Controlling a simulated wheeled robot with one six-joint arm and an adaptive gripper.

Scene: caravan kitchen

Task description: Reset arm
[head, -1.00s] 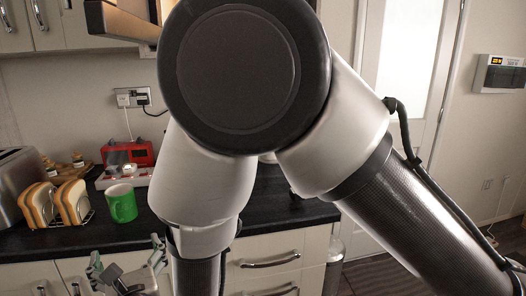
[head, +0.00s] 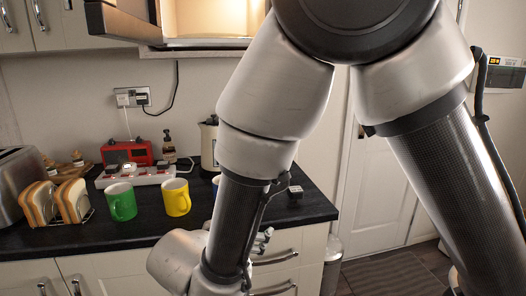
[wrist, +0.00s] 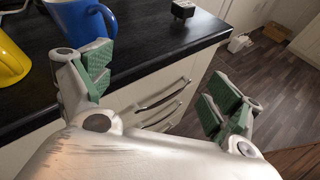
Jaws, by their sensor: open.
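My gripper (wrist: 155,95) is open and empty in the wrist view, its green-padded fingers spread wide apart. It hangs in front of the counter's drawers, near the counter edge, touching nothing that I can see. In the head view my arm crosses the middle and right of the picture, and the gripper is mostly hidden behind the wrist.
On the dark counter (head: 110,236) stand a green mug (head: 122,202), a yellow mug (head: 176,197), a toast rack with bread (head: 74,201), a toaster (head: 22,182) and a red radio (head: 128,152). A blue mug (wrist: 75,20) is partly hidden. The floor (wrist: 255,75) at right is clear nearby.

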